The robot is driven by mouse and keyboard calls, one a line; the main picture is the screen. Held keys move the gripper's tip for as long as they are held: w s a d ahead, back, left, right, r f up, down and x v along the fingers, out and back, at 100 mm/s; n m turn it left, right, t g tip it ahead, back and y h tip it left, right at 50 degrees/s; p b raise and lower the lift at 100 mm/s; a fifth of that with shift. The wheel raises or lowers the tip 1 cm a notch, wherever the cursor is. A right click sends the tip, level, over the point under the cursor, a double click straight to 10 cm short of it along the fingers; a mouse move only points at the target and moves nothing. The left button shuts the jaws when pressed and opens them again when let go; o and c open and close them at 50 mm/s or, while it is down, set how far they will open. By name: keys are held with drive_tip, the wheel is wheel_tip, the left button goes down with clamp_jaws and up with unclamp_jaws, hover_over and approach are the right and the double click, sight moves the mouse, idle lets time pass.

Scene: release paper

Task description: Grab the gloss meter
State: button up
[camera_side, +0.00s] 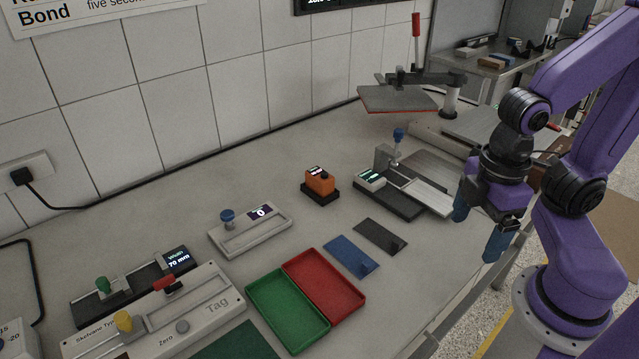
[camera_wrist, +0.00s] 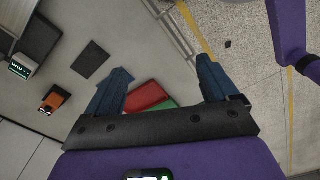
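A small orange box-shaped device (camera_side: 320,181) with a dark display on top sits on a black base on the bench; it looks like the gloss meter, though no name is readable. It also shows in the wrist view (camera_wrist: 56,97), at the left. My gripper (camera_side: 478,227) is open and empty, pointing down near the bench's right front edge, well to the right of the orange device. In the wrist view my gripper's two blue fingers (camera_wrist: 165,70) are wide apart, with nothing between them.
A grey clamp device (camera_side: 398,190) stands between the orange device and my gripper. Black (camera_side: 381,236) and blue (camera_side: 351,256) plates and red (camera_side: 325,287) and green (camera_side: 288,312) trays lie in front. A press with a red lever (camera_side: 416,50) stands behind.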

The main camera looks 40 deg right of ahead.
drive_tip(key=shift+o, duration=0.6)
drive_tip(key=n+t+h, duration=0.9)
drive_tip(key=n+h, duration=0.1)
drive_tip(key=n, duration=0.4)
approach(319, 173)
drive_tip(key=x, duration=1)
drive_tip(key=shift+c, duration=0.3)
drive_tip(key=c, duration=0.9)
